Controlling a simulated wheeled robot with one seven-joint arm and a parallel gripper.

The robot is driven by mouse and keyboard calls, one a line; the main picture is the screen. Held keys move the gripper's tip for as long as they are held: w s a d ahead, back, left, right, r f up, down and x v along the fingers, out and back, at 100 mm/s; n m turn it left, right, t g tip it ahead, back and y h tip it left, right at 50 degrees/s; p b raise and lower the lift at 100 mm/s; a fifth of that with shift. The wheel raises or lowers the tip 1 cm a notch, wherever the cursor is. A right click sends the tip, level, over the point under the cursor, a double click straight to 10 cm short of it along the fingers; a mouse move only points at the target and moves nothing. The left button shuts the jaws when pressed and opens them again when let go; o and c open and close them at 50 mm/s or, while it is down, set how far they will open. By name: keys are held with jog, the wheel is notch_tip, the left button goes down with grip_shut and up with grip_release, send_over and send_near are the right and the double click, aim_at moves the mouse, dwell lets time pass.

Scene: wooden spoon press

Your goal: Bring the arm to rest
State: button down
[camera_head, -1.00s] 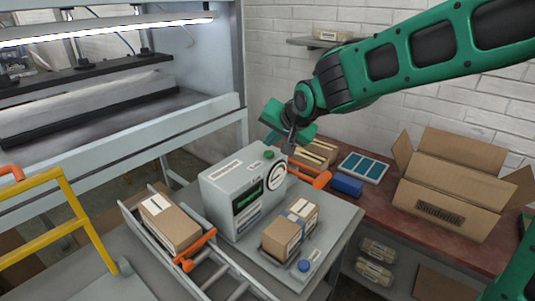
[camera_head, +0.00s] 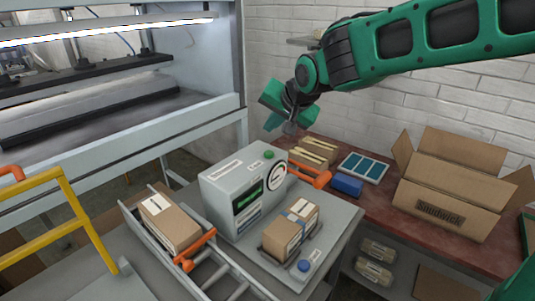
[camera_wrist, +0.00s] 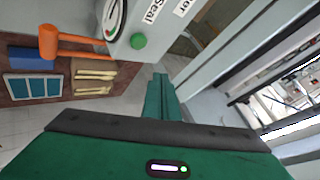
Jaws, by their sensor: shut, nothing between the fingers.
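My green arm reaches in from the upper right in the head view. My gripper (camera_head: 283,128) hangs above and behind the grey sealing machine (camera_head: 222,196), apart from it and touching nothing. Its fingers also show in the wrist view (camera_wrist: 162,97), where they are together with nothing seen between them. The machine's green button (camera_head: 269,154) and round dial (camera_head: 275,178) are below the gripper. An orange handle (camera_head: 310,174) sticks out to the machine's right.
A cardboard box (camera_head: 172,222) sits on the left rail track, another (camera_head: 291,228) at the machine's front right. The red bench (camera_head: 385,217) holds wooden spoons (camera_head: 318,147), a blue block (camera_head: 347,185), a tray (camera_head: 363,167) and an open carton (camera_head: 450,193). A lit press (camera_head: 110,80) stands left.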

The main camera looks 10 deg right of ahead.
jog(key=s+d+f+g+h, duration=0.1)
jog(key=s+d+f, duration=0.1)
jog(key=s+d, duration=0.45)
jog(key=s+d+f+m+g+h, duration=0.1)
jog(key=s+d+f+g+h, duration=0.15)
jog(key=d, duration=0.75)
jog(key=s+d+f+h, duration=0.1)
jog(key=s+d+f, duration=0.1)
jog(key=s+d, duration=0.45)
jog(key=s+d+f+g, duration=0.1)
jog(key=s+d, duration=0.2)
jog(key=s, duration=0.4)
jog(key=s+d+f+g+y, duration=0.1)
jog(key=s+d+f+g, duration=0.1)
jog(key=s, duration=0.5)
jog(key=s+d+f+g, duration=0.2)
jog(key=s+d, duration=0.3)
jog(key=s, duration=0.3)
jog(key=shift+f+m, duration=0.15)
jog(key=shift+m, duration=0.15)
jog(key=shift+w+y, duration=0.1)
jog(key=shift+y, duration=0.15)
